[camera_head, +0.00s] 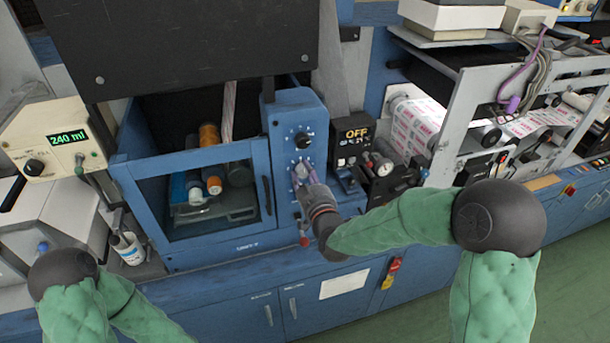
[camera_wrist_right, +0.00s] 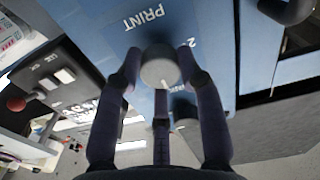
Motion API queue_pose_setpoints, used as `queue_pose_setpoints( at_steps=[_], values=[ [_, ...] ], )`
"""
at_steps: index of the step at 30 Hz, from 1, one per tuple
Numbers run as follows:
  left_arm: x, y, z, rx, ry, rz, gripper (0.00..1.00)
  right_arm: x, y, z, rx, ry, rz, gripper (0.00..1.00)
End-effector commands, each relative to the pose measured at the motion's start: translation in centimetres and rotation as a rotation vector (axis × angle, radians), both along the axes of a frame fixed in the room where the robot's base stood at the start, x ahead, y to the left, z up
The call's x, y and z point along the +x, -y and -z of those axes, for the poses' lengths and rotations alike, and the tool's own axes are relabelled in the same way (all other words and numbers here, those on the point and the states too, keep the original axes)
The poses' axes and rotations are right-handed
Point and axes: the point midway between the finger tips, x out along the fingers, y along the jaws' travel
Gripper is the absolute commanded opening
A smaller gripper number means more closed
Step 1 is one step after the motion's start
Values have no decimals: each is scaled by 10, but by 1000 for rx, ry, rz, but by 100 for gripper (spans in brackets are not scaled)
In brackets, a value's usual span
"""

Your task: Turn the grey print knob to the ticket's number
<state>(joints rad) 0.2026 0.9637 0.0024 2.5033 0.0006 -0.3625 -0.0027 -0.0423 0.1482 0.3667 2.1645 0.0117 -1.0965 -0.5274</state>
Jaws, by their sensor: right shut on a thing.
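The grey print knob (camera_wrist_right: 160,68) is in the right wrist view, under the upside-down word PRINT on a blue panel. A numeral 2 is printed beside it, and a pale pointer line shows on its lower edge. My right gripper (camera_wrist_right: 160,72) is shut on this knob, with fingers on both sides and one below. In the head view my right gripper (camera_head: 303,176) reaches the blue control panel (camera_head: 283,118) and hides most of the knob. The other dial numbers are hidden or too small. No ticket number is readable. My left gripper is outside the view.
A black knob (camera_head: 304,140) sits above on the same panel. A box reading OFF (camera_head: 353,131) and a gauge unit (camera_head: 383,168) stand close to the right. A blank-looking white sheet (camera_head: 343,284) is on the cabinet front.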

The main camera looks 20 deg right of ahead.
Motion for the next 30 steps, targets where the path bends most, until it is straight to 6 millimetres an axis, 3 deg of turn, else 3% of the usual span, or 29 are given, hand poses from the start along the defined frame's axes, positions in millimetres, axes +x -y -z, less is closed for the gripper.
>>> queue_pose_setpoints(
  at_steps=[11, 30],
  values=[
    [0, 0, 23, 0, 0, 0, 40, 0, 0, 2, 117, 2, -1, 6],
    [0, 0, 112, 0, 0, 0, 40, 0, 0, 3, 697, -16, -3, 6]
  ],
)
